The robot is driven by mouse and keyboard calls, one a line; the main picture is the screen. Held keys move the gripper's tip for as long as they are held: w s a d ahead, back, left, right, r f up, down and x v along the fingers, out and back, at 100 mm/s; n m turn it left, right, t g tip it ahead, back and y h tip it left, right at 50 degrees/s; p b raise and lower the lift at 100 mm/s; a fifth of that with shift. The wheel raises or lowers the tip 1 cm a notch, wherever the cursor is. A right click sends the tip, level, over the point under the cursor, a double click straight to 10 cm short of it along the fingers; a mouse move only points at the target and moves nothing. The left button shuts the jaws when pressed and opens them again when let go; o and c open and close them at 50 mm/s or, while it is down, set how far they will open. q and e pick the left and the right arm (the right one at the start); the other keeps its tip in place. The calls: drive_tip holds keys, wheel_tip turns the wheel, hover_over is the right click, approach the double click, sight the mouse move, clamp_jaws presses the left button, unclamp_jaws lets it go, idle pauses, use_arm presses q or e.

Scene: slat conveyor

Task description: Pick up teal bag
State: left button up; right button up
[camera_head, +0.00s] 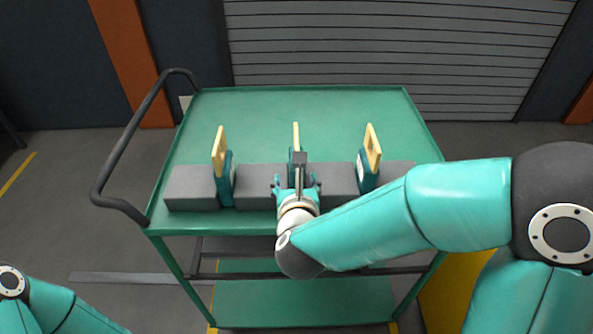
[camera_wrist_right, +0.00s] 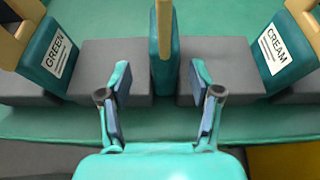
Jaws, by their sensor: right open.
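Three slim teal bags with cream handles stand upright in a row on a green cart (camera_head: 298,118). The left bag (camera_head: 225,182) reads GREEN on its label in the right wrist view (camera_wrist_right: 44,60). The right bag (camera_head: 367,172) reads CREAM there (camera_wrist_right: 278,58). The middle bag (camera_wrist_right: 164,66) shows edge-on, so no label on it is visible. In the head view my right gripper (camera_head: 297,182) partly hides it. My right gripper (camera_wrist_right: 161,77) is open and empty, its fingers apart on either side of the middle bag's line, on the near side. My left gripper is out of view.
Grey blocks (camera_head: 190,188) fill the spaces between and beside the bags. The cart's far half is bare. A dark push handle (camera_head: 128,148) rises at the cart's left. A yellow object (camera_head: 449,286) stands below right. A slatted shutter (camera_head: 390,50) closes the back.

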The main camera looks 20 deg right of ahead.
drive_tip(key=shift+w+d+f+p, duration=0.15)
drive_tip(key=shift+w+d+p, duration=0.2)
drive_tip(key=shift+w, duration=0.2)
drive_tip(key=p+x, duration=0.1)
drive_tip(key=x, duration=0.2)
drive_tip(key=shift+w+d, duration=0.2)
drive_tip(key=shift+w+f, duration=0.2)
drive_tip(key=shift+w, duration=0.05)
clamp_jaws()
